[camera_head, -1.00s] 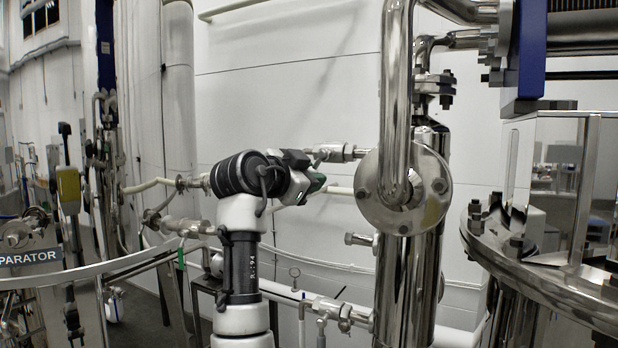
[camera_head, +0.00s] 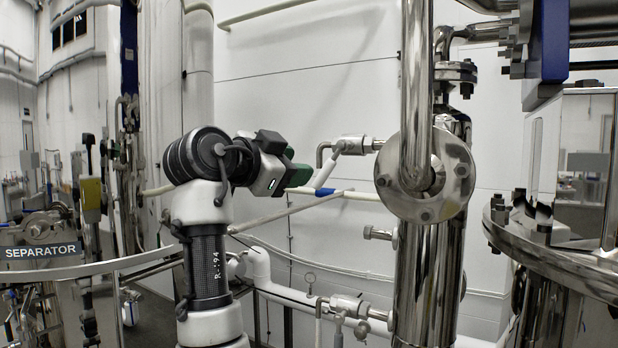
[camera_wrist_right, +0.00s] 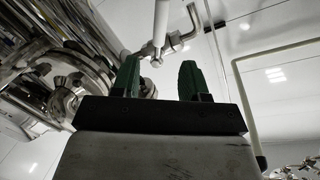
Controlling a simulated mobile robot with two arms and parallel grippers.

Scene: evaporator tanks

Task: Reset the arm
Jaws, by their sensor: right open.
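My right arm rises in the middle of the head view, bent at a black joint. Its gripper (camera_head: 298,176) points right, toward a valve (camera_head: 352,145) with a long white handle (camera_head: 327,167) on the steel column's side. In the right wrist view the two green fingers of my right gripper (camera_wrist_right: 160,80) stand apart with nothing between them. The white handle (camera_wrist_right: 161,22) shows beyond the fingertips there; I cannot tell how far off it is. My left gripper is not in view.
A polished steel column (camera_head: 428,270) with a round flange (camera_head: 425,175) stands right of the gripper. A large steel tank rim (camera_head: 560,262) is at far right. White pipes (camera_head: 300,290) run low behind the arm. A SEPARATOR sign (camera_head: 40,251) is at left. Bare white wall lies above the gripper.

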